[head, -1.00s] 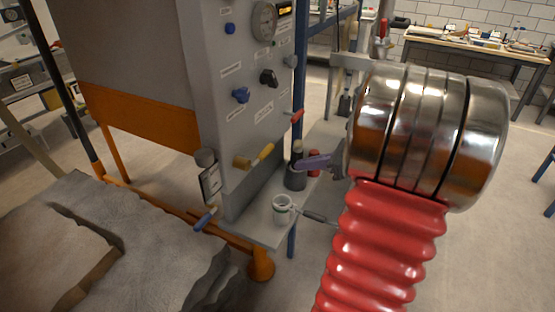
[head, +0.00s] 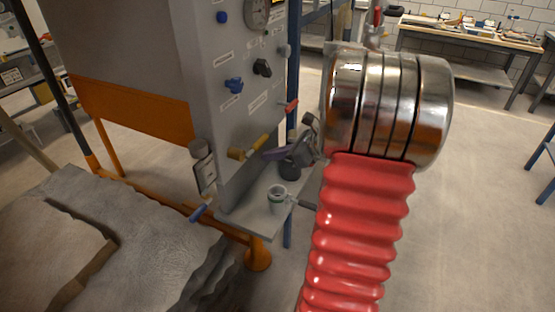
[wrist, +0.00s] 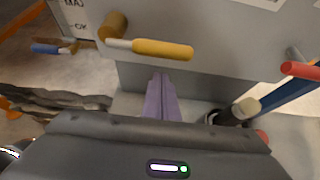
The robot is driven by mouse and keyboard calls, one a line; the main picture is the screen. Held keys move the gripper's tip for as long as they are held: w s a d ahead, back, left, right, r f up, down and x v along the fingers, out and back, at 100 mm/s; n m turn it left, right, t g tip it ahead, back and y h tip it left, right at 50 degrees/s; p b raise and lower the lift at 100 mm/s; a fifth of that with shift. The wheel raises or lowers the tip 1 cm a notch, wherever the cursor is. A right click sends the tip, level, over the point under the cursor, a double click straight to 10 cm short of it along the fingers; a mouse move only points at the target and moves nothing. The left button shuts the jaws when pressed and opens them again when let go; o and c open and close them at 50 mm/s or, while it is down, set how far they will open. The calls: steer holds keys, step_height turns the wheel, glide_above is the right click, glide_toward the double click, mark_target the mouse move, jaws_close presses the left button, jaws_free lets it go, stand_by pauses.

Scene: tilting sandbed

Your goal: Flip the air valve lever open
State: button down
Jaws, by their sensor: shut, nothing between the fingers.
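A valve lever with a yellow handle (head: 262,141) and a brass body (head: 238,153) sticks out of the grey panel (head: 236,125). In the wrist view its handle (wrist: 163,48) lies almost level, pointing right from the brass body (wrist: 112,27). My gripper (head: 270,154) has purple fingers, shut and empty. In the wrist view the fingertips (wrist: 160,76) are just below the yellow handle in the picture; I cannot tell whether they touch it. Which lever is the air valve cannot be read from the labels.
A red lever (head: 290,104) sits to the upper right and a blue lever (head: 199,212) at the lower left. The sandbed (head: 150,240) lies at the left.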

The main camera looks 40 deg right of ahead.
steer(key=shift+w+a+r, duration=0.1)
steer(key=shift+w+r, duration=0.05)
steer(key=shift+r, duration=0.45)
steer(key=shift+w+r, duration=0.1)
steer(key=shift+r, duration=0.45)
steer(key=shift+s+d+r+h, duration=0.1)
steer(key=shift+s+d+h, duration=0.1)
steer(key=shift+h, duration=0.1)
steer(key=shift+w+a, duration=0.15)
steer(key=shift+w, duration=0.05)
